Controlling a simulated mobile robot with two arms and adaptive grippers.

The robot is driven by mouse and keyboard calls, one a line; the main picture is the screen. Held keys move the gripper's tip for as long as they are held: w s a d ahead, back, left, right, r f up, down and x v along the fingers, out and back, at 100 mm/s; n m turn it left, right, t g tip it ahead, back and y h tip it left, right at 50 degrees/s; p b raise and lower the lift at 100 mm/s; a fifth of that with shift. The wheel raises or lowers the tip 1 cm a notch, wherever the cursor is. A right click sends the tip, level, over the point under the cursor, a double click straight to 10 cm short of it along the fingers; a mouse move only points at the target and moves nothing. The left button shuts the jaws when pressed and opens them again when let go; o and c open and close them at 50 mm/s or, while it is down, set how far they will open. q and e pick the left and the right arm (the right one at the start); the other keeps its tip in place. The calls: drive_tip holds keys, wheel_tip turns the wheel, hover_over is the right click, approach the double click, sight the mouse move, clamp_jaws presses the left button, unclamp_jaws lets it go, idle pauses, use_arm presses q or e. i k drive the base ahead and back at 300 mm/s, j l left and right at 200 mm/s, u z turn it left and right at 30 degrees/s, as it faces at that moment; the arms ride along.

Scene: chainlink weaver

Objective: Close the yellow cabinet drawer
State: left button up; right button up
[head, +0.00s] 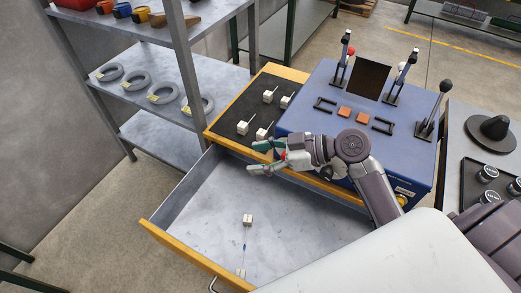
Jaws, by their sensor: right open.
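The yellow-edged cabinet drawer (190,257) is pulled well out, with a grey inner floor and a yellow front at the lower left. A small white block (248,220) with a thin rod lies inside it. The cabinet (220,139) has a yellow edge and a black top mat. My right gripper (256,158) is open and empty, with its green-tipped fingers pointing left above the rear of the drawer, near the cabinet's front edge. It appears apart from the drawer front. My left gripper is not in view.
A blue control box (310,110) with levers stands on the cabinet. Several small white blocks (268,96) lie on the black mat. A grey shelf (140,75) with several rings stands at the left, close behind the drawer. Open floor (100,215) lies left of the drawer front.

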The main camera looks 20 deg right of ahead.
sight(297, 223)
drive_tip(key=k+j, duration=0.25)
drive_tip(key=k, duration=0.2)
drive_tip(key=k+j, duration=0.3)
drive_tip(key=k, duration=0.2)
drive_tip(key=k+j, duration=0.25)
drive_tip(key=k, duration=0.2)
